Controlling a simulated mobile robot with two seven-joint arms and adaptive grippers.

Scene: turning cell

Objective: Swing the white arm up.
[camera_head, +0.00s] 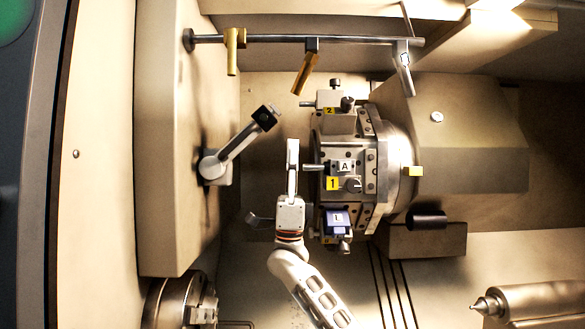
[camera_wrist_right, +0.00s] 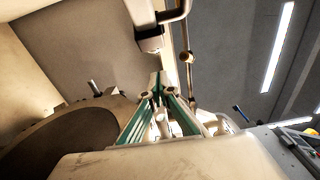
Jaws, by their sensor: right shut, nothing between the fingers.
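The white arm (camera_head: 238,146) is in the head view, on the pale wall panel left of centre. It runs from a round pivot base (camera_head: 213,168) up and right to a dark square tip (camera_head: 265,117), so it is tilted. My right gripper (camera_head: 292,143) stands right of the white arm, its fingers together and pointing up in the picture, with nothing between them. It appears apart from the arm. In the right wrist view, the green-edged fingers (camera_wrist_right: 157,82) meet at the tip, below a pale block with a bent tube (camera_wrist_right: 150,38). My left gripper is not in view.
The tool turret (camera_head: 345,165), with several holders and yellow labels, is close on the right of my gripper. A rail (camera_head: 320,40) with hanging nozzles crosses above. A chuck (camera_head: 180,305) is at lower left and a tailstock (camera_head: 530,303) at lower right.

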